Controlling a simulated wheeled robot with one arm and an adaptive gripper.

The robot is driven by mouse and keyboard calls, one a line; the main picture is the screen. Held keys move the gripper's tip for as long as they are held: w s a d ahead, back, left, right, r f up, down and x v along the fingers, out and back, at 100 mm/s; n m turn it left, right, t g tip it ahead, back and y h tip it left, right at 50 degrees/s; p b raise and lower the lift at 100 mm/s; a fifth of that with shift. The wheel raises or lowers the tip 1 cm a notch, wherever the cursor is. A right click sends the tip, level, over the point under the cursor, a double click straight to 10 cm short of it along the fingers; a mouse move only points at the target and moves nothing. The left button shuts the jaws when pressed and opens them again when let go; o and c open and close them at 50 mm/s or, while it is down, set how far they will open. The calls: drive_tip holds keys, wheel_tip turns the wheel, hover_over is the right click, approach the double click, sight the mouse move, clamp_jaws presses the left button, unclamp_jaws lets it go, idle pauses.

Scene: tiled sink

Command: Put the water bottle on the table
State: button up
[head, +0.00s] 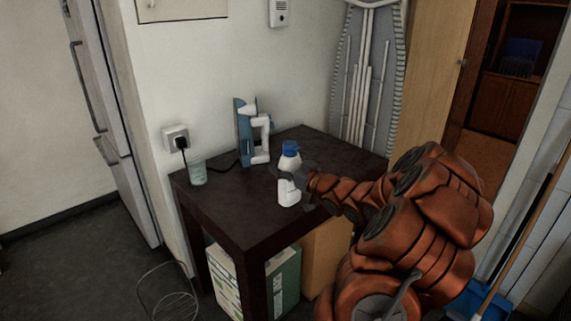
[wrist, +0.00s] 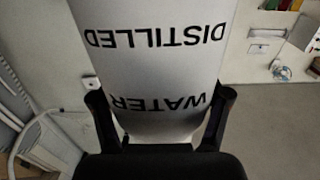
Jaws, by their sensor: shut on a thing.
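The water bottle (head: 289,190) is white with a blue cap and stands out over the dark table (head: 235,215) in the head view. My gripper (head: 285,173) reaches in from the right and is shut around its middle. In the wrist view the bottle (wrist: 155,60) fills the upper middle and reads "DISTILLED WATER", upside down. The two black fingers of my gripper (wrist: 158,115) press on its sides. The bottle looks upright at the table's surface; I cannot tell whether its base touches.
A blue and white iron (head: 254,140) stands behind the bottle. A glass (head: 197,173) is at the table's left corner. An ironing board (head: 368,75) leans against the wall behind. The table's front left part is clear. Boxes (head: 283,280) sit under the table.

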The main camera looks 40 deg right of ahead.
drive_tip(key=w+d, duration=0.5)
drive_tip(key=d, duration=0.1)
drive_tip(key=shift+w+f+p, duration=0.25)
drive_tip(key=shift+w+p, duration=0.1)
drive_tip(key=shift+d+f, duration=0.15)
drive_tip(key=shift+f, duration=1.8)
drive_tip(key=o, duration=1.8)
drive_tip(key=s, duration=1.2)
